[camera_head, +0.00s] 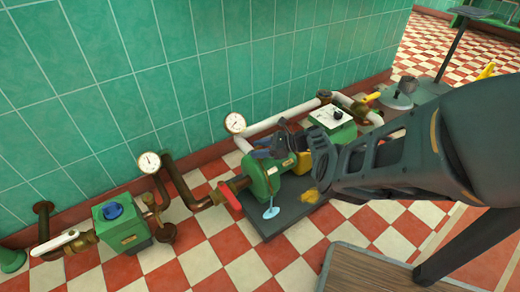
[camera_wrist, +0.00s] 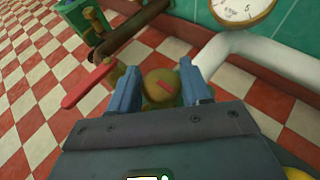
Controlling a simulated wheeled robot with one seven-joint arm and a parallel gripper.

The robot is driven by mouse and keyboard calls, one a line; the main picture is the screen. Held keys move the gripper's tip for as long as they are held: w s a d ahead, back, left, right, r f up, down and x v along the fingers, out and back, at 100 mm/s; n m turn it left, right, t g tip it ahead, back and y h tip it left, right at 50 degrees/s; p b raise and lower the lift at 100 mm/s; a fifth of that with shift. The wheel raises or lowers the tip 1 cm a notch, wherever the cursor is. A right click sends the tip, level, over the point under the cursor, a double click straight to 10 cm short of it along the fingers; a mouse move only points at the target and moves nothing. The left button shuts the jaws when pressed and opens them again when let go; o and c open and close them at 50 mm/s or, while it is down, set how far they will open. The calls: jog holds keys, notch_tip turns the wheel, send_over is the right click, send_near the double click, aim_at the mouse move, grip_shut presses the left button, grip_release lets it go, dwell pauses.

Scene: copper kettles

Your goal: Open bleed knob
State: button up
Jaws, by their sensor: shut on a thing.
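A round brass-olive knob (camera_wrist: 162,87) with a red mark on its face sits between my two blue fingers in the wrist view. It appears to be the bleed knob. My gripper (camera_wrist: 158,92) is shut on it, with one finger on each side. In the head view my gripper (camera_head: 262,148) reaches in from the right to the top of the green pump (camera_head: 258,178), near the tiled wall. The knob cannot be made out there, being hidden by the fingers.
A red lever (camera_head: 229,196) projects left of the pump, close to my left finger in the wrist view (camera_wrist: 88,85). A white pipe (camera_wrist: 265,62) and a round gauge (camera_head: 235,123) stand just behind. A green box with a blue knob (camera_head: 113,211) is farther left.

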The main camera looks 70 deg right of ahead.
jog(key=o, duration=1)
jog(key=shift+w, duration=0.1)
jog(key=shift+c, duration=0.2)
jog(key=p+v, duration=0.3)
jog(key=v, duration=0.5)
jog(key=shift+f, duration=0.1)
